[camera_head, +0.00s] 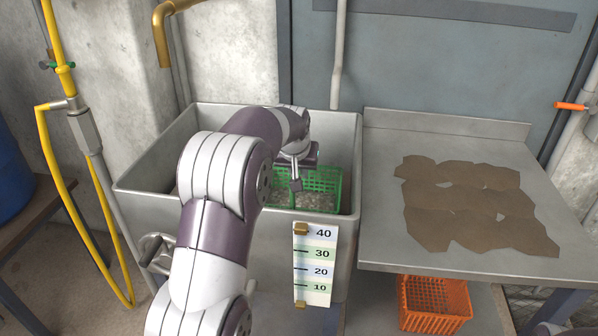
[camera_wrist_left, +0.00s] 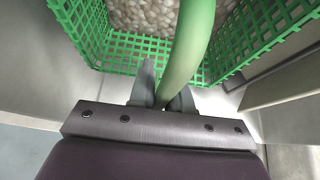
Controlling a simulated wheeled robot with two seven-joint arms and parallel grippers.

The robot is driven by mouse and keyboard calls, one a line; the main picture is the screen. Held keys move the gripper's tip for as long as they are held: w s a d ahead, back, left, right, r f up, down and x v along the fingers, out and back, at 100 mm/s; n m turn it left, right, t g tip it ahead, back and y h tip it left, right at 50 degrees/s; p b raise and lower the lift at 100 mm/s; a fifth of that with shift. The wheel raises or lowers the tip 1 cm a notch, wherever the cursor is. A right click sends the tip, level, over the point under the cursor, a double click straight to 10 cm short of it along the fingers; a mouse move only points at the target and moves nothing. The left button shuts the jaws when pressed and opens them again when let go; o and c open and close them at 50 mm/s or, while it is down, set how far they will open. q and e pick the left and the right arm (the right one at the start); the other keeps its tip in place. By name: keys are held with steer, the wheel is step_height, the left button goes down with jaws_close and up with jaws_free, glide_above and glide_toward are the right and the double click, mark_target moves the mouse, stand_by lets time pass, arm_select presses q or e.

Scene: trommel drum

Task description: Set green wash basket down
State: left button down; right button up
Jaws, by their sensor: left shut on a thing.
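The green wash basket (camera_head: 325,182) is a plastic mesh basket inside the grey metal tank (camera_head: 134,187), near its right side. In the left wrist view the basket (camera_wrist_left: 128,52) holds pale, rounded pebbles (camera_wrist_left: 140,14), and its thick green handle (camera_wrist_left: 190,45) arches up toward me. My left gripper (camera_head: 296,182) reaches over the tank's front wall. In the left wrist view its fingers (camera_wrist_left: 165,92) are shut on the handle. My arm hides part of the tank and the basket's left side. I cannot tell whether the basket touches the tank floor. My right gripper is not in view.
A steel table (camera_head: 385,215) with flat brown pieces (camera_head: 470,200) stands right of the tank. An orange basket (camera_head: 434,303) sits below it. A brass spout (camera_head: 162,40) and yellow hose (camera_head: 62,190) are at left. A number scale (camera_head: 314,265) hangs on the tank's front.

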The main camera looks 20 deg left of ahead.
arm_select(q)
steer(key=c, duration=1.1)
jaws_free()
steer(key=p+v, duration=0.2)
steer(key=v, duration=0.9)
steer(key=shift+w+p, duration=0.1)
steer(key=shift+p, duration=0.25)
steer(key=shift+s+d+r, duration=0.1)
steer(key=shift+s+r, duration=0.3)
steer(key=shift+r, duration=0.1)
